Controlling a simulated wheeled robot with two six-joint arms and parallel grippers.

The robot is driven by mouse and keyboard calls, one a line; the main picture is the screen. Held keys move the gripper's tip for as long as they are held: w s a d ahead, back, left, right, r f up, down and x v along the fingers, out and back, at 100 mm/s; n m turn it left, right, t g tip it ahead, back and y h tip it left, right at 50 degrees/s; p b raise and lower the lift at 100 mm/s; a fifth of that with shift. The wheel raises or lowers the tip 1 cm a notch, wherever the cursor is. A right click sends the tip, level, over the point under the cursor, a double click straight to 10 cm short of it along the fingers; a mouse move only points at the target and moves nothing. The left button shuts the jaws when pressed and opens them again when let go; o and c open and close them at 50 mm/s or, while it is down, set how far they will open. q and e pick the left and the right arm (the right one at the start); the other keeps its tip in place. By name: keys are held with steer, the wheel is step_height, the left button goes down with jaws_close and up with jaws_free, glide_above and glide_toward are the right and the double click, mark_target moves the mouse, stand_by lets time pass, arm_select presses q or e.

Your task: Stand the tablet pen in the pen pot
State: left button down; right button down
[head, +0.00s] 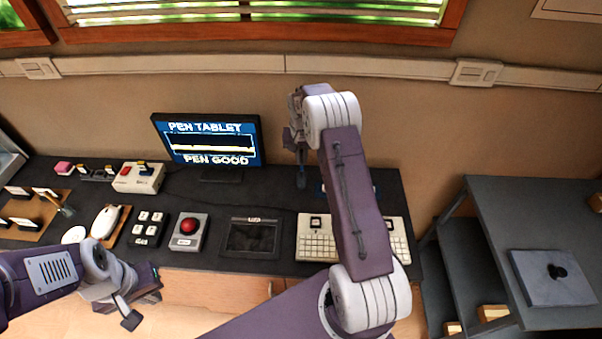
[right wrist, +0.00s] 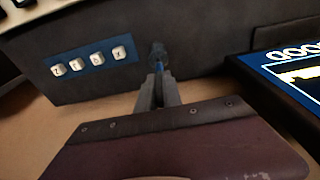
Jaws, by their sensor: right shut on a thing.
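My right gripper (head: 299,146) is above the back of the dark desk, just right of the monitor. It points down and is shut on a slim dark blue pen (head: 301,179), which hangs roughly upright below the fingers. In the right wrist view the fingers (right wrist: 158,92) close on a blue piece of the pen (right wrist: 158,68), with a dark end beyond. The pen tablet (head: 252,238) lies flat at the front of the desk. My left gripper (head: 142,297) is open and empty near the front edge.
The monitor (head: 208,141) stands close left of my right gripper. A keyboard (head: 318,238), red-button box (head: 189,231), keypad (head: 148,229) and mouse (head: 105,221) line the front. A blue strip with white keycaps (right wrist: 96,60) lies near the right gripper. A grey shelf unit (head: 515,215) stands right.

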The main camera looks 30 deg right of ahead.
mark_target(302, 170)
steer(key=shift+w+d+f, duration=0.1)
steer(key=shift+f, duration=0.65)
step_height(302, 170, down, 4)
steer(key=shift+r+p, duration=0.2)
steer(key=shift+p, duration=0.15)
steer(key=shift+f, duration=0.15)
steer(key=c, duration=1.5)
jaws_free()
